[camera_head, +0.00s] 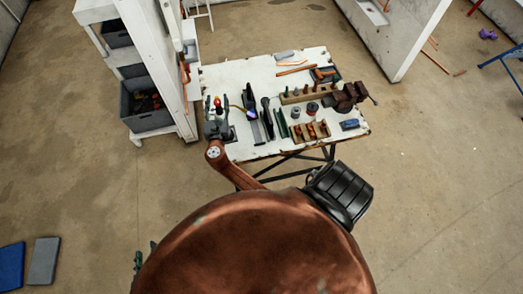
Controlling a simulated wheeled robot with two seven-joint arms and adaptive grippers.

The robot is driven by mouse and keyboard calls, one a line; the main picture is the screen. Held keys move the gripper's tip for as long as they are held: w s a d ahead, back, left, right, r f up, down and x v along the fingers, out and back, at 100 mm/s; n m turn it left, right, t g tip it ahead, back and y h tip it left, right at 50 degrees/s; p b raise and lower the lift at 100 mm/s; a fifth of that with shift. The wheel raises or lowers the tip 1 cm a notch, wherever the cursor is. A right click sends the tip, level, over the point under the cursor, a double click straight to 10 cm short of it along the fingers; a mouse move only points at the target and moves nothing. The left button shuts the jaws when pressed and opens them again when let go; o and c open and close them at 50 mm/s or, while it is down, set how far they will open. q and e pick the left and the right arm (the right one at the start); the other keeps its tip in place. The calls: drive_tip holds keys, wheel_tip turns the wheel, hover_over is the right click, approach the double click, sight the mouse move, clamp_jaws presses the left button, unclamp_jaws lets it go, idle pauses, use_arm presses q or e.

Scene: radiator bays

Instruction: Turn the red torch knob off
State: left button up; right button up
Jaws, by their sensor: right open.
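A small red knob (217,101) stands upright at the left end of the white workbench (240,76). A blue-violet glow (251,114) shows a little to its right; the torch body is hard to make out. My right gripper (216,117) is open and sits just in front of the knob, its copper-coloured arm coming from the lower right. Whether its fingers touch the knob or stand around it is too small to tell. Only a little of my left gripper (138,262) shows, low beside my body, and its fingers cannot be made out.
The bench holds dark tools, wooden blocks (311,131) and a vise (349,97) at the right. A white post (166,65) and a shelf with grey bins (146,105) stand close to the left. Blue and grey mats (43,261) lie on the otherwise open floor.

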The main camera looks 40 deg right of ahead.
drive_tip(key=shift+s+a+n+t+y, duration=0.1)
drive_tip(key=shift+s+n+t+y, duration=0.1)
drive_tip(key=shift+n+t+y, duration=0.35)
drive_tip(key=b+v, duration=0.2)
drive_tip(key=v, duration=0.6)
drive_tip(key=s+d+f+m+g+y, duration=0.1)
drive_tip(key=s+d+f+m+g, duration=0.1)
drive_tip(key=f, duration=0.5)
drive_tip(key=s+d+f+m+g+y+b, duration=0.1)
drive_tip(key=s+d+f+m+g, duration=0.2)
drive_tip(key=s+f+m, duration=0.4)
drive_tip(key=s+d+f+m+g+y, duration=0.1)
drive_tip(key=s+d+f+m+g, duration=0.2)
drive_tip(key=f+m, duration=0.4)
drive_tip(key=shift+s+d+f+m+y, duration=0.1)
drive_tip(key=shift+s+d+m+y, duration=0.1)
drive_tip(key=shift+s+d+m, duration=0.25)
drive_tip(key=shift+s+d+f+m+y, duration=0.1)
drive_tip(key=shift+s+f+m+y, duration=0.1)
drive_tip(key=shift+s, duration=0.45)
drive_tip(key=shift+s+f+m, duration=0.4)
drive_tip(key=shift+s+f, duration=0.05)
drive_tip(key=shift+f, duration=0.05)
